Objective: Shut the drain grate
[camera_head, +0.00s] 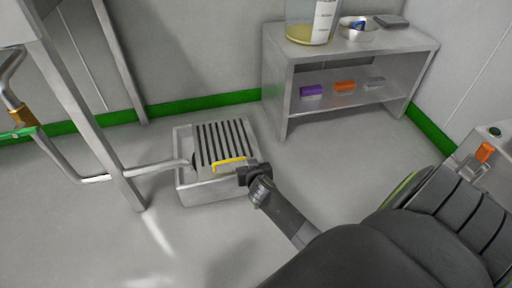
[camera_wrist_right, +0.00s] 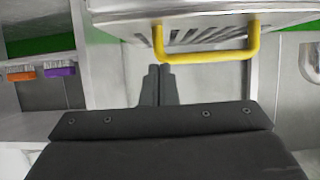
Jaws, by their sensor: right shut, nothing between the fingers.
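The drain grate (camera_head: 225,142) is a slatted metal panel with a yellow handle (camera_head: 229,162) along its near edge. It sits at the top of a grey metal drain box (camera_head: 214,189) on the floor. The grate looks tilted to the box, but I cannot tell how far it stands open. My right gripper (camera_head: 247,174) is at the box's near right corner, by the handle's right end. In the right wrist view the fingers (camera_wrist_right: 157,86) are shut together and empty, just below the yellow handle (camera_wrist_right: 208,57) in the picture. My left gripper is not in view.
A metal pipe (camera_head: 150,169) runs into the box's left side, past a metal frame leg (camera_head: 88,110). A steel shelf (camera_head: 345,58) behind right holds a container of yellow liquid (camera_head: 311,24), a bowl (camera_head: 357,31) and small brushes. Floor right of the box is partly clear.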

